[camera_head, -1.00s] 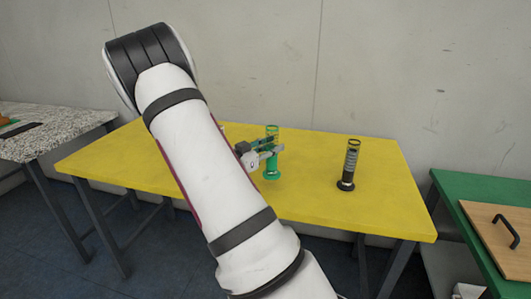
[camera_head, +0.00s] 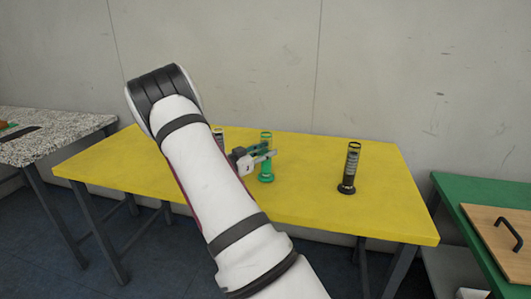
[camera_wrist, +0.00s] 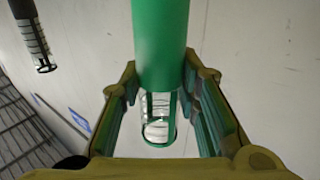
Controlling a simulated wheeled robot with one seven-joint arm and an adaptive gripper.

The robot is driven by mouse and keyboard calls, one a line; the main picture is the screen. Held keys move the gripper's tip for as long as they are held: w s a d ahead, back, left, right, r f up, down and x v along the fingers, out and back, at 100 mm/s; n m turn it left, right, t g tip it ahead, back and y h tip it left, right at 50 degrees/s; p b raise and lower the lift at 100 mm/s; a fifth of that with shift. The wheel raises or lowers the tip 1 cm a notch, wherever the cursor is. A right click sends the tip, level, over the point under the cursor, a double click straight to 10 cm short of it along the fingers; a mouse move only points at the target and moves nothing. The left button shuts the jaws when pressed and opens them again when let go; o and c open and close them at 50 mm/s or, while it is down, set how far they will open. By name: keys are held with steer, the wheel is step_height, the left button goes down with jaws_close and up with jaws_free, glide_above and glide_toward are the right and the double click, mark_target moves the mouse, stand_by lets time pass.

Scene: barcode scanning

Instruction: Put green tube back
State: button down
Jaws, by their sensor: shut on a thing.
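The green tube (camera_head: 266,172) is upright over the yellow table (camera_head: 300,205), near its middle. I cannot tell whether its base touches the tabletop. My gripper (camera_head: 262,157) reaches it from the left and is shut on it at mid height. In the wrist view the green tube (camera_wrist: 160,45) runs between the two fingers of my gripper (camera_wrist: 163,88), with a clear window and white markings on it. My arm hides part of the table to the left of the tube.
A black tube (camera_head: 350,168) stands upright on the table to the right. Another dark tube (camera_head: 218,134) is partly hidden behind my arm. A green table (camera_head: 450,190) with a handled wooden board (camera_head: 490,223) is at right; a speckled table (camera_head: 60,128) at left.

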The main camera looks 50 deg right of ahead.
steer(key=shift+f, duration=0.2)
steer(key=c, duration=1.2)
jaws_free()
steer(key=shift+r, duration=0.1)
